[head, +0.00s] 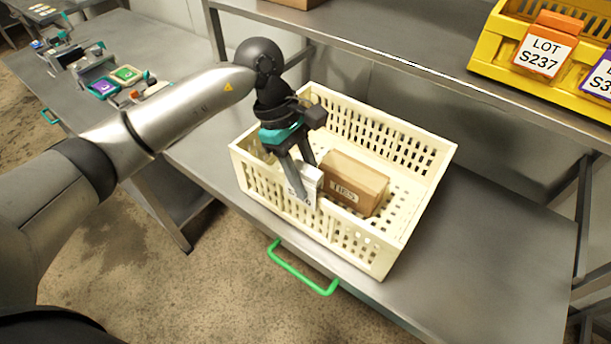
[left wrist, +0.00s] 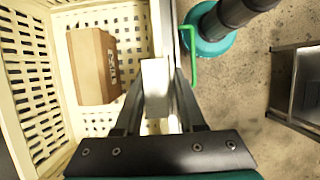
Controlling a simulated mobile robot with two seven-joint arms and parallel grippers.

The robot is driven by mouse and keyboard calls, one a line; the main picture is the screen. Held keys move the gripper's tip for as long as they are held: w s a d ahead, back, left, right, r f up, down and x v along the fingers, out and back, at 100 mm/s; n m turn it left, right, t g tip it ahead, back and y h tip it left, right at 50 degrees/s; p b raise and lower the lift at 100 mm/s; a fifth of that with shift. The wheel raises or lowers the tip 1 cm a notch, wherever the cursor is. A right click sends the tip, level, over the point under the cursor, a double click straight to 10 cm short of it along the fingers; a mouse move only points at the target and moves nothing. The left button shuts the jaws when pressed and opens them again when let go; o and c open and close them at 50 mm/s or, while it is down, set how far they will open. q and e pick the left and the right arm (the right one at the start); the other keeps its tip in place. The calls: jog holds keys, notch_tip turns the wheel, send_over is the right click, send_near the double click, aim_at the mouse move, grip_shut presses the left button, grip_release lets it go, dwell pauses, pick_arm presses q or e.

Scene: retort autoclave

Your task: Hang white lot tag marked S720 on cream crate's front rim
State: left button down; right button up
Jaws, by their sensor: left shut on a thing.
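The cream crate (head: 371,244) stands on a grey metal table, its front rim toward me. My left gripper (head: 303,182) reaches down to the front rim and is shut on the white lot tag (head: 309,190). The tag is at the rim, its printed face toward me and partly hidden by a finger, so I cannot read its full mark. In the left wrist view the tag (left wrist: 155,82) sits between the fingers (left wrist: 157,92), beside the crate's rim. I cannot tell whether it rests on the rim. My right gripper is not in view.
A brown box (head: 354,184) lies inside the crate, also in the left wrist view (left wrist: 94,66). A green handle (head: 301,268) projects from the table front. A yellow crate (head: 487,53) with an orange-topped S237 tag (head: 543,50) is on the shelf. The table right of the crate is clear.

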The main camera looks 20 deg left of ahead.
pick_arm(q)
jog(key=shift+b, duration=0.3)
dwell(0.6)
jog(key=shift+f+b, duration=1.6)
jog(key=shift+b, duration=0.2)
jog(key=shift+c, duration=2.1)
grip_release()
jog(key=v, duration=1.5)
jog(key=shift+r, duration=0.15)
